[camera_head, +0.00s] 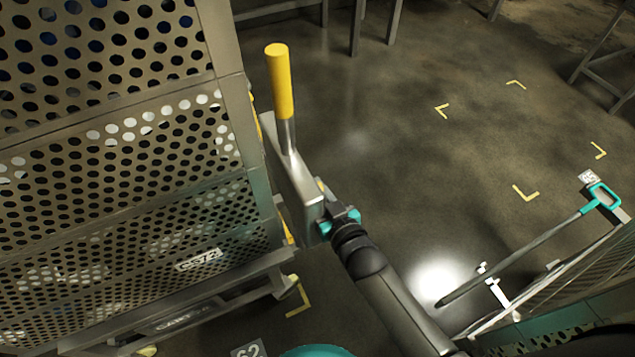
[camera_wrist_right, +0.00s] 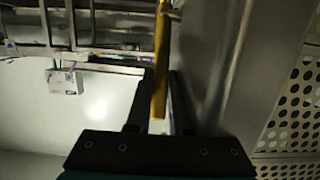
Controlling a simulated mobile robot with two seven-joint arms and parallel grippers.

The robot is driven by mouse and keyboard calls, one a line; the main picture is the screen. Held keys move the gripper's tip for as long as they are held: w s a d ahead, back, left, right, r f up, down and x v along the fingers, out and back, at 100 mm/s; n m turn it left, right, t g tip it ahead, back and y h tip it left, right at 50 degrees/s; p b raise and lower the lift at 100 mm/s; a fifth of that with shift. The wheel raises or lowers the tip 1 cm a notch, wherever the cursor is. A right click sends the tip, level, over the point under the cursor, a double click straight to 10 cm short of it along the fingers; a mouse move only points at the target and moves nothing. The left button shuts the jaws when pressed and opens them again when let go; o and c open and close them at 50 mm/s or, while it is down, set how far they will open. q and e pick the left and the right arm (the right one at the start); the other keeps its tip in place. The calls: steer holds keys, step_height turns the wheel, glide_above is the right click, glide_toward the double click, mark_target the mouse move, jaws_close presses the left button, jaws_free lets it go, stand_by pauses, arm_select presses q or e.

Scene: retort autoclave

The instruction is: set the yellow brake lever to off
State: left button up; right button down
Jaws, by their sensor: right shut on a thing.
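The yellow brake lever (camera_wrist_right: 161,70) shows as a narrow yellow bar between the fingers of my right gripper (camera_wrist_right: 158,118) in the wrist view. In the head view my right gripper (camera_head: 338,219) comes from the lower right and is at the lower end of a grey metal bracket beside the cart. Its fingertips are largely hidden by the bracket. A small yellow piece (camera_head: 320,185) shows just above the gripper there; most of it is hidden. The gripper is shut on the lever. I cannot read an on or off mark. My left gripper is not in view.
A perforated metal cart (camera_head: 120,200) fills the left. A post with a yellow grip (camera_head: 279,80) rises above the grey bracket (camera_head: 300,185). The floor beyond, with yellow corner marks, is clear.

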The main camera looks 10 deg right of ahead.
steer(key=shift+w+a+r+g+h+p, duration=0.2)
steer(key=shift+w+r+g+p, duration=0.25)
steer(key=shift+p, duration=1)
steer(key=shift+w+a+r+g+h+p, duration=0.15)
steer(key=shift+w+g+p, duration=0.5)
steer(key=shift+p, duration=0.75)
steer(key=shift+w+g+p, duration=0.1)
steer(key=shift+g+p, duration=0.4)
steer(key=shift+p, duration=0.1)
steer(key=shift+f, duration=0.15)
steer(key=c, duration=0.8)
jaws_free()
steer(key=shift+a, duration=0.15)
